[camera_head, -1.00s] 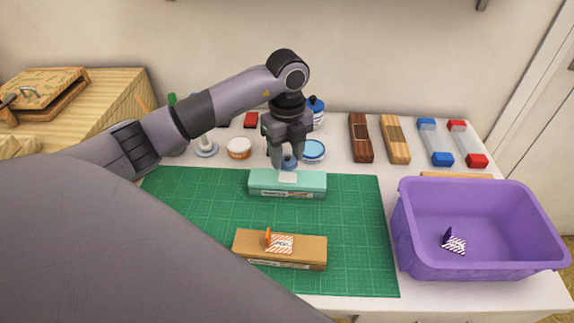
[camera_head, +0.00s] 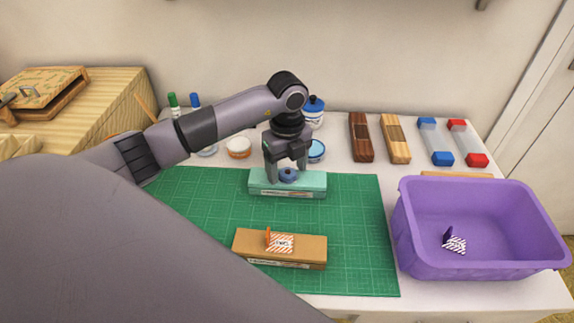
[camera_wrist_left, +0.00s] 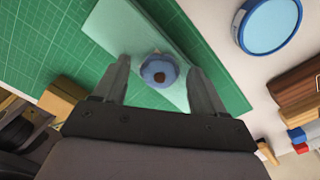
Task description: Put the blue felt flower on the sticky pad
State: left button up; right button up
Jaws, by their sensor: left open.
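The blue felt flower (camera_head: 288,174) lies on top of the teal block (camera_head: 313,186), where a pale square pad showed earlier; the flower now covers most of that pad. In the left wrist view the flower (camera_wrist_left: 159,70) is round and blue with a dark centre, on the teal block (camera_wrist_left: 118,34). My left gripper (camera_head: 287,176) is open, its fingers on either side of the flower. In the left wrist view the fingers of my left gripper (camera_wrist_left: 160,82) stand apart with gaps to the flower. My right gripper is not in view.
A cardboard-coloured block (camera_head: 310,252) with a striped tag lies nearer on the green mat (camera_head: 360,225). A purple bin (camera_head: 480,265) stands at right. Round tins, including a blue-lidded one (camera_wrist_left: 268,25), and wooden blocks (camera_head: 361,138) line the back.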

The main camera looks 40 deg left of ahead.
aim_at(287, 171)
pick_arm(q)
jog(key=shift+w+r, duration=0.1)
jog(key=shift+r, duration=0.4)
notch_tip(287, 171, up, 11)
jog(key=shift+r, duration=0.2)
dwell(0.3)
